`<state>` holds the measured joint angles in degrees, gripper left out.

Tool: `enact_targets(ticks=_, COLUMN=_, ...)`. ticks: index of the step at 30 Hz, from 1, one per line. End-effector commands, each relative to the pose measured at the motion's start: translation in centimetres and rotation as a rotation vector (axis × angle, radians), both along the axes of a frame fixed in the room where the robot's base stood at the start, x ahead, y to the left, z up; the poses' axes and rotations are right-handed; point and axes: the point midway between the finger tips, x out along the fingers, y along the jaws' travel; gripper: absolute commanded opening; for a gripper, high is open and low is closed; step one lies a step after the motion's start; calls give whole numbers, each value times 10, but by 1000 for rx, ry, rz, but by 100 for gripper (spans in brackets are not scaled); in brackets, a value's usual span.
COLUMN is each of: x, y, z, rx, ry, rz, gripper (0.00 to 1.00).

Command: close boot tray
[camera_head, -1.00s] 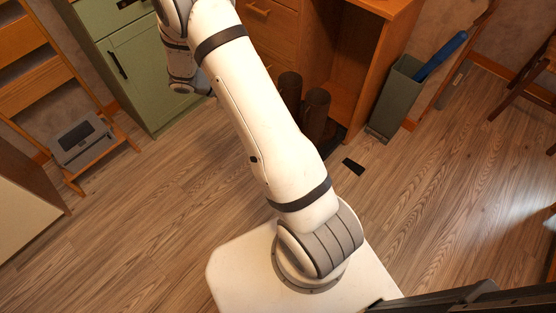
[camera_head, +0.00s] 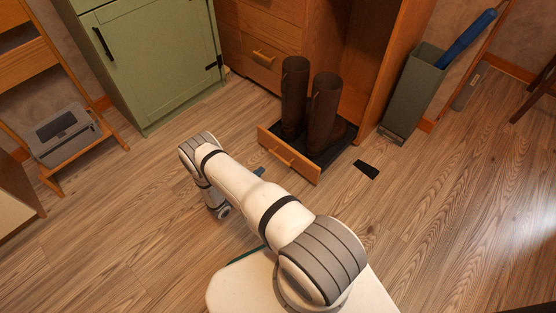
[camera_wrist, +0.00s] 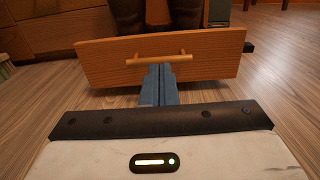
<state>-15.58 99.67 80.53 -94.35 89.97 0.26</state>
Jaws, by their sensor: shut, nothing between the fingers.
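The boot tray is a low pull-out with a wooden front (camera_head: 289,158) and a dark floor (camera_head: 338,152). It stands out from the wooden cabinet at floor level. Two tall dark brown boots (camera_head: 294,97) stand upright on it. In the wrist view the wooden front (camera_wrist: 215,62) fills the upper middle, with a bar handle (camera_wrist: 159,60). My gripper (camera_wrist: 158,74) is shut and empty, its blue-grey fingers pointing at the front just below the handle. Whether they touch it I cannot tell. In the head view only a bluish bit of my gripper (camera_head: 259,172) shows past my arm.
A green cabinet (camera_head: 150,62) stands to the left of the drawers (camera_head: 262,53). A grey-green bin (camera_head: 414,95) with a blue item stands to the right. A grey box (camera_head: 62,135) sits far left. The floor around is mostly clear.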

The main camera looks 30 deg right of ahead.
Motion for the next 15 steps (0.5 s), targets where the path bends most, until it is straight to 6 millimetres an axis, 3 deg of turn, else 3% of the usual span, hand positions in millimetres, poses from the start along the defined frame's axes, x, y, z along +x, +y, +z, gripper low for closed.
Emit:
enact_targets(ticks=5, x=6, y=-19, z=-3, rx=-2, ry=0, rz=-1, gripper=0)
enact_targets(ticks=15, x=31, y=-86, z=-4, rx=-1, ry=-1, rz=-3, gripper=0)
